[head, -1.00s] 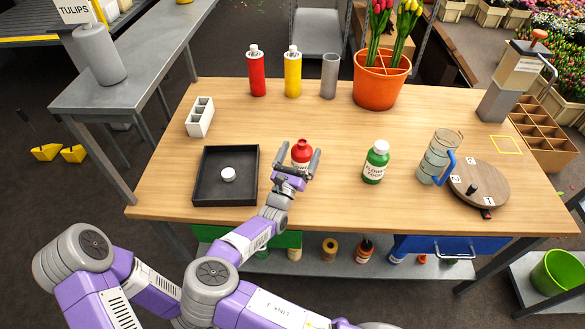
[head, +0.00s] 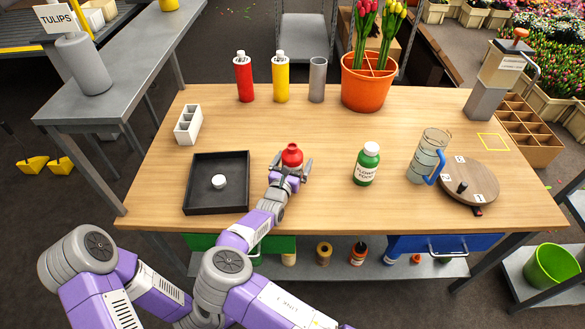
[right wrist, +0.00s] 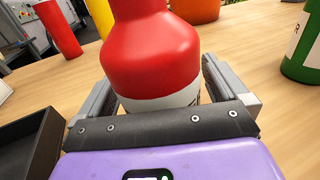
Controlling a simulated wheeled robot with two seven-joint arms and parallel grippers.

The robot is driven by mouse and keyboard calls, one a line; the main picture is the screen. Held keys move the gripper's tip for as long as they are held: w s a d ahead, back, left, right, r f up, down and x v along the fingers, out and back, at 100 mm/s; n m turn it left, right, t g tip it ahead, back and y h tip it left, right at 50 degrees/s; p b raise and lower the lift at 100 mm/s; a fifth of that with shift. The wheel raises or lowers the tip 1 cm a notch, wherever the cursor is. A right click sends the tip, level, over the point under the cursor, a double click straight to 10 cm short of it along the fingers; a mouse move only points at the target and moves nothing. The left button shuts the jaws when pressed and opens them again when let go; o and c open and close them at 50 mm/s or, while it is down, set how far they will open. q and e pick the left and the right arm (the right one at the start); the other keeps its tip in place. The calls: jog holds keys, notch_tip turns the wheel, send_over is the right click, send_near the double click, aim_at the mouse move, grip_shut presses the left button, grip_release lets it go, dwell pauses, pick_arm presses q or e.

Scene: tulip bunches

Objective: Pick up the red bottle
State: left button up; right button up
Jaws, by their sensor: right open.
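A rounded red bottle (head: 291,153) with a white label stands on the wooden table near its front. My right gripper (head: 291,165) is at it, with one finger on each side. In the right wrist view the red bottle (right wrist: 152,55) fills the space between the open fingers, its label partly hidden behind the gripper's palm edge. I cannot tell whether either finger touches it. A taller red bottle with a white cap (head: 244,78) stands at the back of the table. My left gripper is out of view.
A black tray (head: 190,205) with a white cap (head: 219,181) lies left of the gripper. A green bottle (head: 367,165) stands to the right, then a glass jug (head: 427,155) and a round turntable (head: 470,180). A yellow bottle (head: 281,78), grey cylinder (head: 317,80) and orange pot (head: 366,88) stand behind.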

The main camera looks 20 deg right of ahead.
jog(key=shift+w+d, duration=0.15)
jog(key=shift+r, duration=0.1)
jog(key=c, duration=1.1)
